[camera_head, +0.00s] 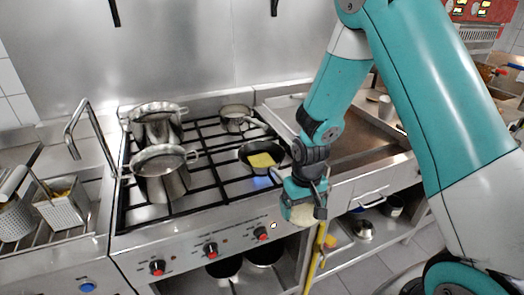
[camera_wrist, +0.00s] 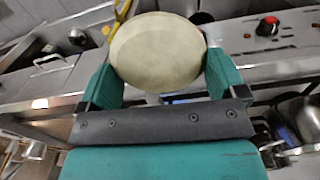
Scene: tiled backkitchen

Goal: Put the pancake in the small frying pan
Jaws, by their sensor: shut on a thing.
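The pancake is a pale, round disc (camera_wrist: 158,52) held between the two teal fingers in the wrist view. My gripper (camera_wrist: 160,80) is shut on it. In the head view my gripper (camera_head: 304,208) hangs in front of the stove's front edge, with the pale pancake (camera_head: 303,214) partly hidden by it. The small frying pan (camera_head: 247,147) is black and sits on the stove grate, up and to the left of my gripper. A blue glow shows beneath the pan.
Two large pots (camera_head: 160,160) stand on the left burners, and a small saucepan (camera_head: 235,118) stands behind the pan. Red knobs (camera_head: 261,233) line the stove front. A basket (camera_head: 62,207) is at the left. A flat steel griddle (camera_head: 350,140) lies right of the grate.

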